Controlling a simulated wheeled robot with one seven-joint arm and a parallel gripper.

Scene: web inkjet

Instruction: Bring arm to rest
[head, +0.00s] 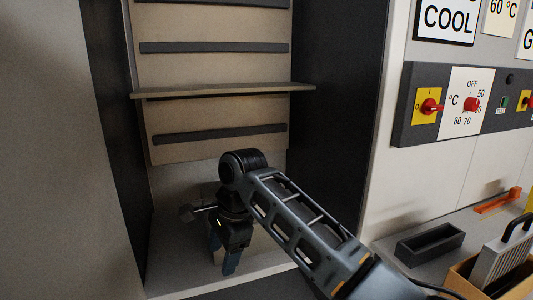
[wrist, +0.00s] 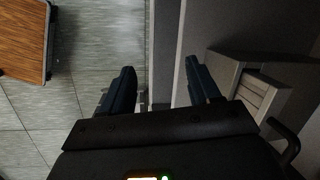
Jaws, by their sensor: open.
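My arm (head: 310,225) reaches from the lower right into an open bay with dark side walls. My gripper (head: 223,258) hangs fingers down over the pale floor of the bay, in front of the panel at its back. In the wrist view my gripper (wrist: 160,82) shows two dark fingers spread well apart, with nothing between them. A pale edge and a grey surface lie below the gap. Whether the fingertips touch anything cannot be told.
A shelf ledge (head: 225,91) juts out above my wrist. At right are a control panel (head: 470,104) with red knobs, a dark tray (head: 430,243) and a cardboard box (head: 462,282). The wrist view shows tiled floor (wrist: 65,115) and a wood-topped object (wrist: 22,40).

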